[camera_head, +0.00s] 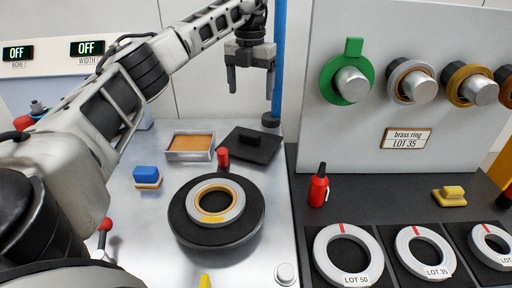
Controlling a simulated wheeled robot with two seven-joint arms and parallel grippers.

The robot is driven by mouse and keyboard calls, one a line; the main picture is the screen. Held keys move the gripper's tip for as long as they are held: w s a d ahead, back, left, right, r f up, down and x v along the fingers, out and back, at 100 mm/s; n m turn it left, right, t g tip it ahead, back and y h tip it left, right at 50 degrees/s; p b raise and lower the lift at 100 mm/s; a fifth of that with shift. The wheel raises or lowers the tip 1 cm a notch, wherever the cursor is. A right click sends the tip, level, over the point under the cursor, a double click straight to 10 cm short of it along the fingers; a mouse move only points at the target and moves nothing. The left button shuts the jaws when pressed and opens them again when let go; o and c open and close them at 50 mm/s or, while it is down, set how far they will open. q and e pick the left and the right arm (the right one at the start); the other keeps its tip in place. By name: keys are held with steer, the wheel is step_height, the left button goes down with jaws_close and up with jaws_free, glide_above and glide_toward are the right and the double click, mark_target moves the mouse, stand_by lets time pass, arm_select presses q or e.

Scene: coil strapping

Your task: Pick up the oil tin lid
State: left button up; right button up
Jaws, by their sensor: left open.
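A dark, flat, square plate with a raised black grip (250,140) lies on the grey bench; it looks like the oil tin lid. Just left of it is a shallow, open metal tin (190,157) with an amber surface inside. My left gripper (251,92) points down with its fingers apart and nothing between them. In the picture it is above the lid, clear of it; the exact height is hard to tell. My right gripper is not in view.
A round black turntable (180,222) carries a ring, with a red knob (223,157) behind it. A blue-topped block (147,175) stands left. A blue post (279,60) rises close right of my gripper. A red bottle (318,188) and a grey panel (395,100) are right.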

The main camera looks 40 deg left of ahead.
arm_select(q)
glide_above(249, 134)
steer(key=f, duration=0.6)
steer(key=d+f, duration=0.1)
steer(key=f, duration=0.2)
steer(key=shift+s, duration=0.2)
steer(key=f, duration=0.3)
steer(key=a+f, duration=0.1)
steer(key=f, duration=0.1)
steer(key=shift+w+f, duration=0.2)
steer(key=shift+f, duration=0.15)
steer(key=c, duration=1.1)
